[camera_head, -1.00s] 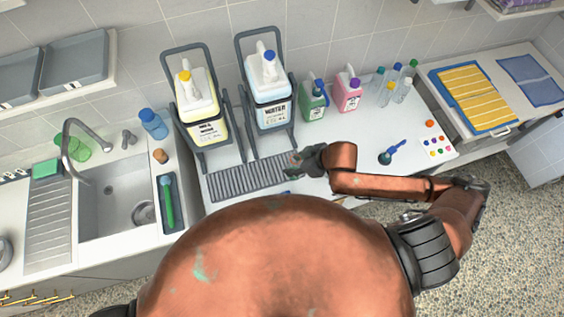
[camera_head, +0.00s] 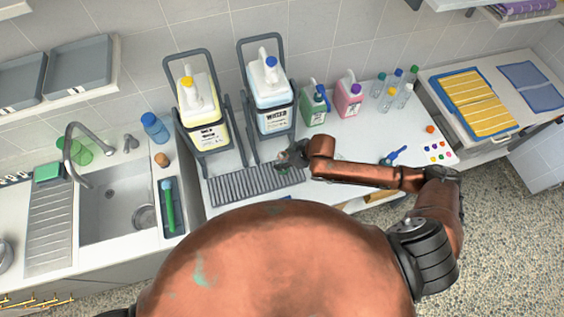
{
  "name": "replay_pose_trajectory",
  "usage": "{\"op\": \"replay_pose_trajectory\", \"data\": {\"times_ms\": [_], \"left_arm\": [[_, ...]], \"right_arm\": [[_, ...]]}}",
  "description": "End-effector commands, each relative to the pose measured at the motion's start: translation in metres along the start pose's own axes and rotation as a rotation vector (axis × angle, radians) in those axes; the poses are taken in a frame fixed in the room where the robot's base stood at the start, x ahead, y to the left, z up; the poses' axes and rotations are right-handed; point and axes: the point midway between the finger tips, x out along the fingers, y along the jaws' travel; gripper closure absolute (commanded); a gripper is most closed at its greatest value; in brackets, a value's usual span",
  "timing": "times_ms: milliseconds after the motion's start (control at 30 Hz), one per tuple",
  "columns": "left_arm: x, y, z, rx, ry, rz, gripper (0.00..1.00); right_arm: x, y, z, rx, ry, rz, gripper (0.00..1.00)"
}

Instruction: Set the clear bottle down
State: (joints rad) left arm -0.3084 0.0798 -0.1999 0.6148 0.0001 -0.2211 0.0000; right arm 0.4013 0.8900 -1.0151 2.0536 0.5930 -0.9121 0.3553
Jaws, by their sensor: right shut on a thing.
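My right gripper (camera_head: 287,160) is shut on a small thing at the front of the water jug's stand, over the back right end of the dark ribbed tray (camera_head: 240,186). The held thing is mostly hidden by the fingers; I take it for the clear bottle, but its shape and whether it touches the tray cannot be told. The water jug (camera_head: 270,85), white and pale blue with a blue cap, sits tilted in its dark stand just behind. My left gripper is not in view.
A yellow-capped jug (camera_head: 200,105) stands in a like stand on the left. Green (camera_head: 313,107) and pink (camera_head: 348,97) jugs and several small capped bottles (camera_head: 404,96) stand at the back right. A sink (camera_head: 118,205) is at left. Counter right of the tray is partly clear.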

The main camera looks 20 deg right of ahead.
Motion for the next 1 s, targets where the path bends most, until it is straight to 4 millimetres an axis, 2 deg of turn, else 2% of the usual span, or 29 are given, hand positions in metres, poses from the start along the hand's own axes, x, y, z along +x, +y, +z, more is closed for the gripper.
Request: {"op": "replay_pose_trajectory", "data": {"times_ms": [167,400,767,800,1000], "left_arm": [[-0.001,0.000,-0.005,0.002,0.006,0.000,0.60],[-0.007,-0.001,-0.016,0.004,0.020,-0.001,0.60],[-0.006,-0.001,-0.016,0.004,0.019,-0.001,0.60],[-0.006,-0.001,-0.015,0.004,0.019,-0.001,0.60],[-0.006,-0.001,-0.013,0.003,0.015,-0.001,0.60]], "right_arm": [[0.014,0.006,0.000,-0.001,0.000,0.001,0.85],[0.037,0.006,0.016,0.000,-0.001,0.000,0.85],[0.041,0.005,0.018,0.000,0.000,-0.001,0.85],[0.041,0.006,0.018,-0.001,0.000,0.000,0.59],[0.040,0.006,0.018,-0.001,0.000,0.000,0.45]]}}
